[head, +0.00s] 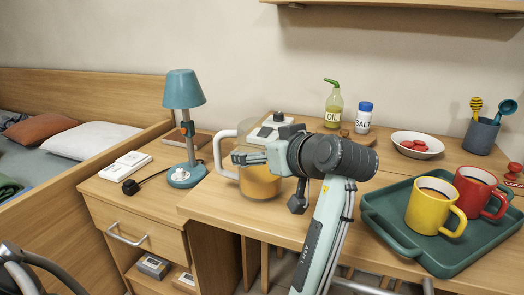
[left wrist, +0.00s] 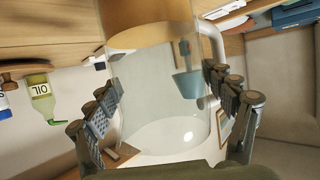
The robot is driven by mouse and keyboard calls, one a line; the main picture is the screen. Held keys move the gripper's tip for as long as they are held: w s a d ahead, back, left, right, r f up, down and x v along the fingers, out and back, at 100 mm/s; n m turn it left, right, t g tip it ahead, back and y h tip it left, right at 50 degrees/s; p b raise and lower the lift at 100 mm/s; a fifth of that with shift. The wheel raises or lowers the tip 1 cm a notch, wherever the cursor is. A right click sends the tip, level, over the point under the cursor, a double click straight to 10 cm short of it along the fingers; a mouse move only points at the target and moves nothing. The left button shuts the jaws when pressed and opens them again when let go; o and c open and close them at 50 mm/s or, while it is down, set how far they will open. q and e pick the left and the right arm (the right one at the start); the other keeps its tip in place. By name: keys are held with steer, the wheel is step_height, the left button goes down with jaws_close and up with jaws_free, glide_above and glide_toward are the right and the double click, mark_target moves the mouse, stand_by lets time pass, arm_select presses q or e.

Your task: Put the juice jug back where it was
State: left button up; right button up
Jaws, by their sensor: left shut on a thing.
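The juice jug (head: 259,184) is clear with a white handle and orange juice in its lower part. It is upright at the left end of the desk; I cannot tell whether its base touches the wood. My left gripper (head: 250,158) is shut on the jug's upper body, hiding part of it. In the left wrist view the jug (left wrist: 150,75) fills the space between the fingers of the left gripper (left wrist: 168,112), its handle beside the right finger. My right gripper is not in view.
A blue lamp (head: 182,90) stands on the lower cabinet at left. Behind the arm are an oil bottle (head: 334,108), a salt shaker (head: 363,118) and a white bowl (head: 417,140). A green tray (head: 455,258) with yellow (head: 428,207) and red (head: 474,187) mugs is at right.

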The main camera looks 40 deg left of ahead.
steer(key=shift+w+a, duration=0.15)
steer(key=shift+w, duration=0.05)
arm_select(q)
steer(key=o, duration=1.7)
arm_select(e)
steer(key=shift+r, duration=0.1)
arm_select(q)
steer(key=shift+r, duration=0.2)
steer(key=v, duration=1.2)
steer(key=shift+p, duration=0.3)
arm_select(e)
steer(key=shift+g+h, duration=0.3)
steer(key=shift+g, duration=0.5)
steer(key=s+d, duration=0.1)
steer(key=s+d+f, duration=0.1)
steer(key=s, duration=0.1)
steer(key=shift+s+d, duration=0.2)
arm_select(q)
steer(key=shift+f, duration=0.1)
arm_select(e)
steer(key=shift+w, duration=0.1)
